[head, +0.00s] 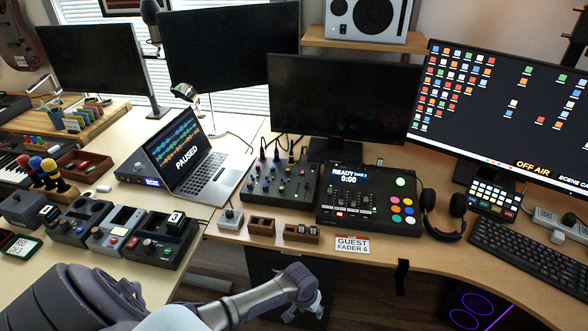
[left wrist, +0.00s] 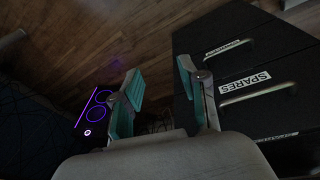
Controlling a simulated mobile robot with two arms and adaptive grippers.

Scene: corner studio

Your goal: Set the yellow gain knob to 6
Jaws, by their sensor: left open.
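The mixer (head: 280,186) with several small coloured knobs stands on the desk behind the front edge, right of the laptop. Its knobs are too small for me to pick out a yellow gain knob or read its setting. My left gripper (head: 308,296) hangs in front of and below the desk edge, well apart from the mixer. In the left wrist view my left gripper (left wrist: 160,72) has its teal-padded fingers spread with nothing between them. My right gripper shows in neither view.
A console (head: 367,198) with a "READY" screen sits right of the mixer. A "GUEST FADER 6" card (head: 352,244) is at the desk edge. The laptop (head: 192,162) is left of the mixer. A dark cabinet labelled "SPARES" (left wrist: 245,82) stands under the desk beside my gripper.

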